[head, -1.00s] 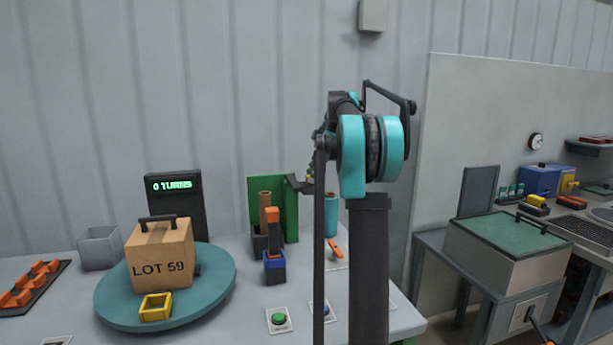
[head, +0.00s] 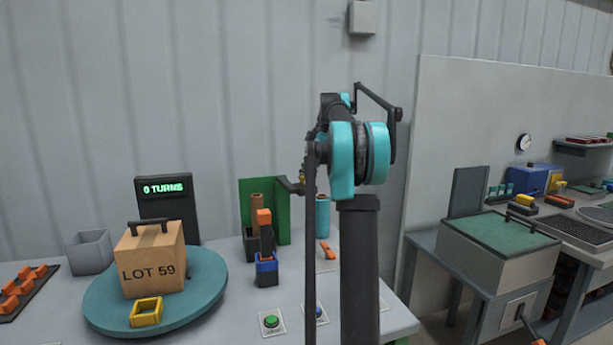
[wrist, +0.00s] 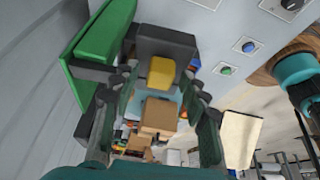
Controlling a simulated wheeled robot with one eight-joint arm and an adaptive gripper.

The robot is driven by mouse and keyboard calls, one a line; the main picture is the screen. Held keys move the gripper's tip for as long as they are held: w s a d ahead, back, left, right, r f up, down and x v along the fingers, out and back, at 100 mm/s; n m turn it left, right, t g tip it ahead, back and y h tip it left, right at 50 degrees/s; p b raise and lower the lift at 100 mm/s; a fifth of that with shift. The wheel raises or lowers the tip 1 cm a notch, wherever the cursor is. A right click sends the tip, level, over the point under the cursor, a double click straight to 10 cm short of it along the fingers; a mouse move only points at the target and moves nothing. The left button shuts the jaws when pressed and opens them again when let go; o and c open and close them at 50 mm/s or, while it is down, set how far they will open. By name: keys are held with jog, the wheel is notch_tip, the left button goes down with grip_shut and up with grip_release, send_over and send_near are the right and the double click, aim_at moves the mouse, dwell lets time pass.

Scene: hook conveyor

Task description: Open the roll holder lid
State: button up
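A green panel (head: 284,208) stands upright at the back of the table, behind a brown roll (head: 256,201). No labelled lid shows, so I cannot tell for sure which part is the roll holder lid. In the wrist view the green panel (wrist: 97,48) is at the upper left, with a dark block and a yellow piece (wrist: 162,73) between my fingers' line of sight. My gripper (wrist: 160,112) is open, its two dark fingers apart, with nothing seen held. In the head view my arm hides most of my gripper, close to the panel's right side.
A carton marked LOT 59 (head: 153,262) stands on a teal turntable (head: 205,300) at left. An orange block (head: 264,217) and a blue holder (head: 267,268) stand before the panel. A green button (head: 271,321) is at the front. A green-topped box (head: 500,240) is at right.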

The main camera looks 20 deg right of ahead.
jog(key=v, duration=1.2)
dwell(0.3)
jog(key=shift+s, duration=0.1)
dwell(0.3)
